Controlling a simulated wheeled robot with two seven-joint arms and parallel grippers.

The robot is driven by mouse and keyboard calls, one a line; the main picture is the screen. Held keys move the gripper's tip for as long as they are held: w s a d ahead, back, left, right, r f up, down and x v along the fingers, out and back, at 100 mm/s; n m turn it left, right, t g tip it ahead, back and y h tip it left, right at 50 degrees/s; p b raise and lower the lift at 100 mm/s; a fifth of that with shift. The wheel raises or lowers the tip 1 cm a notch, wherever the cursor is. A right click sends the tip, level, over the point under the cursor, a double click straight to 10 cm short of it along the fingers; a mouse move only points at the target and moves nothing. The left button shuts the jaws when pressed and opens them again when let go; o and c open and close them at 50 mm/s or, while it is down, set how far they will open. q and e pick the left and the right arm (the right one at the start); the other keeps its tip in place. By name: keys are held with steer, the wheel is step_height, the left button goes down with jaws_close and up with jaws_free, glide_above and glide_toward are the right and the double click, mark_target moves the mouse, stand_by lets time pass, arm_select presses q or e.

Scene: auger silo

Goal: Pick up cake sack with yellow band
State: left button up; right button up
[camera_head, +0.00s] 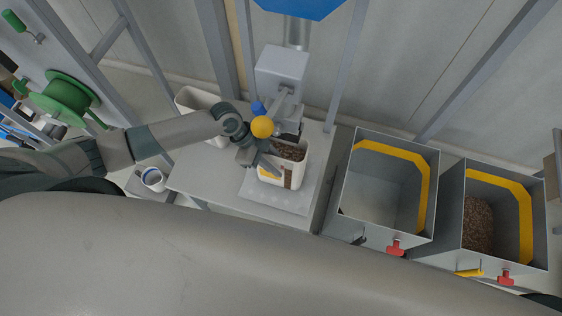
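I cannot make out a sack with a yellow band in the head view. My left gripper (264,163) is over the table at the near left side of a white container (297,176) with brown pellets and a yellow mark on its front. Its fingers overlap the container's rim; I cannot tell whether they grip it. The container stands upright on a pale plate (270,198) under a grey spout unit (283,68). A yellow ball knob (262,127) and a blue knob (257,107) show beside the gripper. My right gripper is out of view.
Two grey metal bins with yellow bands stand at the right: the nearer-to-middle one (345,200) looks empty, the far right one (455,215) holds brown pellets. Another white container (190,98) stands behind my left arm. A white mug-like vessel (153,179) and a green reel (66,97) are at the left.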

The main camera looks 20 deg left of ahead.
arm_select(q)
steer(key=shift+d+f, duration=0.15)
steer(key=shift+f, duration=0.1)
jaws_close()
stand_by(1.4)
steer(key=shift+w+r, duration=0.1)
steer(key=shift+r, duration=0.05)
